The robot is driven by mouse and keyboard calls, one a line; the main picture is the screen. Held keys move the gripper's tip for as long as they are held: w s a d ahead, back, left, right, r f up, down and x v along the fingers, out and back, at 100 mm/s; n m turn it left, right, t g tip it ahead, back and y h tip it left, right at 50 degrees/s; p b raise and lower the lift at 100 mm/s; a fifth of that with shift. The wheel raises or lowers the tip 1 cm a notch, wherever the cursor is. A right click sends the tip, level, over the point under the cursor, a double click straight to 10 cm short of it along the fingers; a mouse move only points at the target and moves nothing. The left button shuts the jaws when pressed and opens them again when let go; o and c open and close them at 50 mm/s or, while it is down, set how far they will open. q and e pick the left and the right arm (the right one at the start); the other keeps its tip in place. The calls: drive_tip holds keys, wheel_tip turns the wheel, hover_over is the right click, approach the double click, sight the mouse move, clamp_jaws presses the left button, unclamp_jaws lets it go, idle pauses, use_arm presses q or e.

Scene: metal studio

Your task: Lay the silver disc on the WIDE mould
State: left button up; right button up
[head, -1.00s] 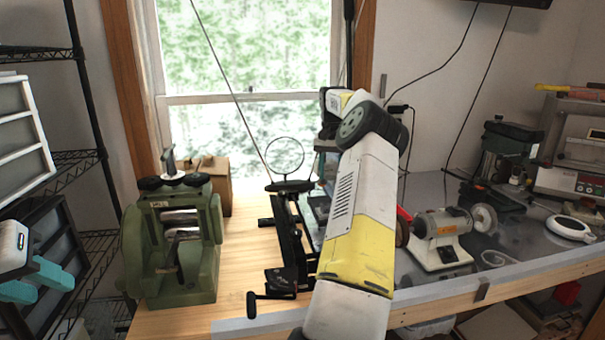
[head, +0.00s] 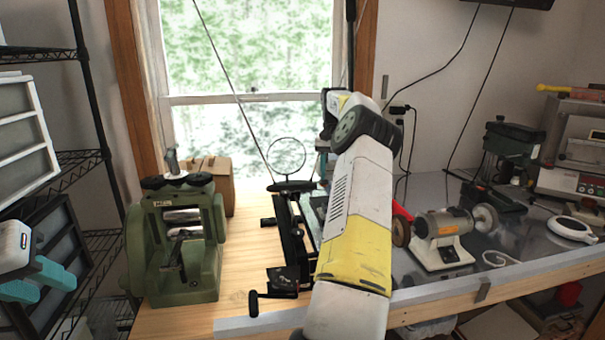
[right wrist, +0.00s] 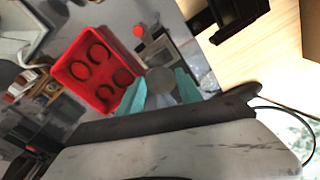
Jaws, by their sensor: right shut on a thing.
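The silver disc (right wrist: 160,79) shows as a small grey round between the teal fingertips of my right gripper (right wrist: 161,91) in the right wrist view. That gripper is shut on it. A red tray (right wrist: 72,78) with several dark round rings or recesses lies beside the gripper, to the left in that view. I cannot tell which of them is the wide mould. In the head view my right arm hides its own gripper and the disc; a red sliver (head: 401,211) shows beside the arm. My left gripper (head: 36,281) is at the far left, its teal fingers apart, empty.
A green rolling mill (head: 180,245) stands left on the wooden bench. A black stand with a round lens (head: 287,157) is beside my right arm. A bench grinder (head: 442,222) stands to the right of the arm. Bare wood lies between mill and stand.

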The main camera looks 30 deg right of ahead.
drive_tip(key=shift+f, duration=4.15)
drive_tip(key=shift+f, duration=0.25)
drive_tip(key=o, duration=1.4)
